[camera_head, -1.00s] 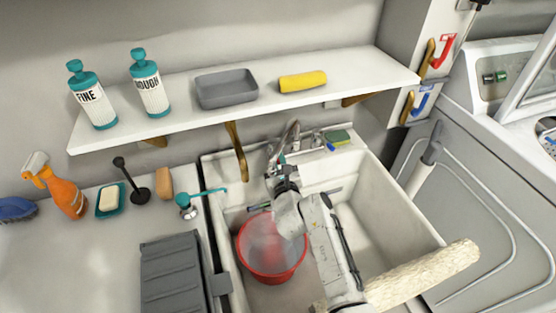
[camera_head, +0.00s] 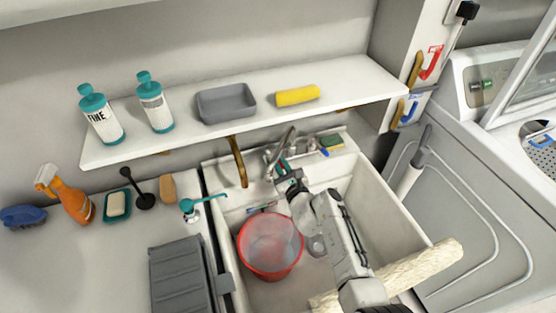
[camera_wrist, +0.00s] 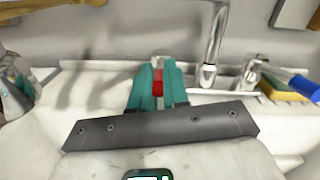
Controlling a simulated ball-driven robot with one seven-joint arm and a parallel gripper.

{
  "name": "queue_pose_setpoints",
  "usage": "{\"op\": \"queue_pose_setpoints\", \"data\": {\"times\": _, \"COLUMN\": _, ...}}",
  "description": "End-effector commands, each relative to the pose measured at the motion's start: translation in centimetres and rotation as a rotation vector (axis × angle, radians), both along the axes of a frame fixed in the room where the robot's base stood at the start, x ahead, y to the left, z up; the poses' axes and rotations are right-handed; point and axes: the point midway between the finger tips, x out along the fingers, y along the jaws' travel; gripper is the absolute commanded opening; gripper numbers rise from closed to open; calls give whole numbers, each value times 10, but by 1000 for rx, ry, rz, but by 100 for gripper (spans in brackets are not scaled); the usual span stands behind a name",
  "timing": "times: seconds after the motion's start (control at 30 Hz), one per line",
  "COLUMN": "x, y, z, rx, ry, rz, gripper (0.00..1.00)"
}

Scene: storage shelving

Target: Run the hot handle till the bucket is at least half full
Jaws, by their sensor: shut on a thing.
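The red bucket (camera_head: 270,272) stands upright in the left part of the sink (camera_head: 355,190). Its inside looks pale, and I cannot tell the water level. The metal tap spout (camera_wrist: 215,40) rises from the back of the sink, and it also shows in the head view (camera_head: 287,138). My gripper (camera_wrist: 157,82) is at the back rim, left of the spout, with its teal fingers shut on the red hot handle (camera_wrist: 157,80). In the head view my gripper (camera_head: 282,166) is above and behind the bucket.
A shelf (camera_head: 350,88) with bottles, a grey tray (camera_head: 226,103) and a yellow roll overhangs the sink's back. A sponge (camera_head: 332,142) lies on the right back rim. A pale rough roller (camera_head: 420,268) crosses the sink's front.

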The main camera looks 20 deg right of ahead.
Motion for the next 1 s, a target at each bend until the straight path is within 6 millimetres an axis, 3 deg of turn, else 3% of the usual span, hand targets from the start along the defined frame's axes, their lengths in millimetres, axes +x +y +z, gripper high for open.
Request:
{"op": "queue_pose_setpoints", "data": {"times": 0.33, "x": 1, "y": -1, "z": 1, "rx": 2, "ry": -2, "rz": 8, "gripper": 0}}
{"op": "queue_pose_setpoints", "data": {"times": 0.37, "x": 1, "y": -1, "z": 1, "rx": 2, "ry": -2, "rz": 8, "gripper": 18}}
{"op": "queue_pose_setpoints", "data": {"times": 0.6, "x": 0, "y": -1, "z": 0, "rx": 2, "ry": -1, "rz": 7, "gripper": 40}}
{"op": "queue_pose_setpoints", "data": {"times": 1.0, "x": -10, "y": -1, "z": 0, "rx": 0, "ry": 1, "rz": 8, "gripper": 40}}
